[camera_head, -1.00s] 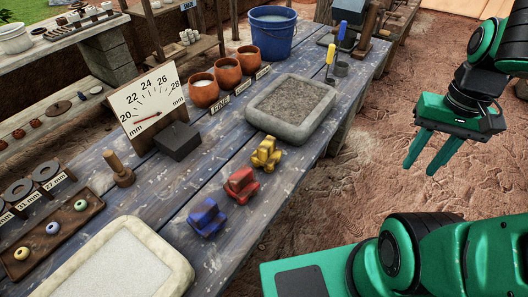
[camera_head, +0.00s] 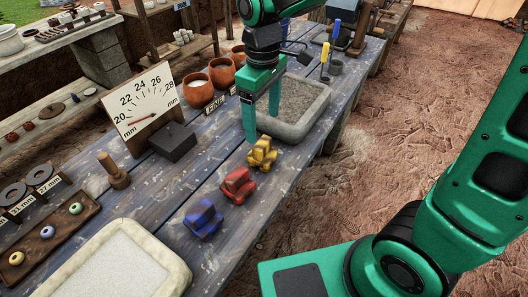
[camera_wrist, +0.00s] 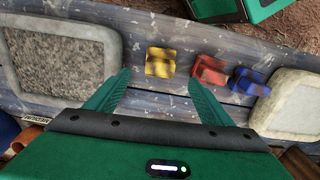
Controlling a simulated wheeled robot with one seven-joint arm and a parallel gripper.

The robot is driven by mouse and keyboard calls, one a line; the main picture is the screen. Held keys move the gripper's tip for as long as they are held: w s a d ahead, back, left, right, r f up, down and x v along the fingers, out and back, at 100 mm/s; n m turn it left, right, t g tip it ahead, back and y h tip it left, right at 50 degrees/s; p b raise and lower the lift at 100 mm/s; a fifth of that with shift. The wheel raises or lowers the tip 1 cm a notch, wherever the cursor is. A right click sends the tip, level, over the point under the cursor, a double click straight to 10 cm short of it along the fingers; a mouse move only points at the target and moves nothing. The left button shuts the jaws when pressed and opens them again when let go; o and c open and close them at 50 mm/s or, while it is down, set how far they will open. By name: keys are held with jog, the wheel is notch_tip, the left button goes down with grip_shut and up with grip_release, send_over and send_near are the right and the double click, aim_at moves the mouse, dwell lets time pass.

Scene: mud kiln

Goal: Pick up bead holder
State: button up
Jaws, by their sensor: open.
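Three small notched blocks stand in a row on the blue plank table: a yellow one (camera_head: 262,153), a red one (camera_head: 238,185) and a blue one (camera_head: 204,218). I cannot tell for certain which thing is the bead holder. A wooden tray (camera_head: 62,244) with several coloured beads lies at the lower left. My gripper (camera_head: 263,128) is open and empty, fingers down, above and just behind the yellow block. In the wrist view, the yellow block (camera_wrist: 160,62) shows just beyond the gap between my fingertips (camera_wrist: 158,77), with the red (camera_wrist: 208,70) and blue (camera_wrist: 248,81) blocks to the right.
A stone basin of grit (camera_head: 318,122) lies behind my gripper, and a pale basin (camera_head: 165,250) at the front. A dial board (camera_head: 146,103), dark block (camera_head: 173,142) and wooden peg (camera_head: 113,172) stand left. Clay pots (camera_head: 197,90) are farther back. The table's right edge is close to the blocks.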

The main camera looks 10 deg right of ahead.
aim_at(262, 142)
jog(key=f, duration=0.5)
jog(key=shift+a+f, duration=0.1)
jog(key=shift+a, duration=0.3)
jog(key=shift+w+d+f, duration=0.1)
jog(key=shift+d+f, duration=0.1)
jog(key=shift+f, duration=1.25)
jog(key=shift+d+f, duration=0.15)
jog(key=shift+f, duration=1.25)
jog(key=c, duration=1.3)
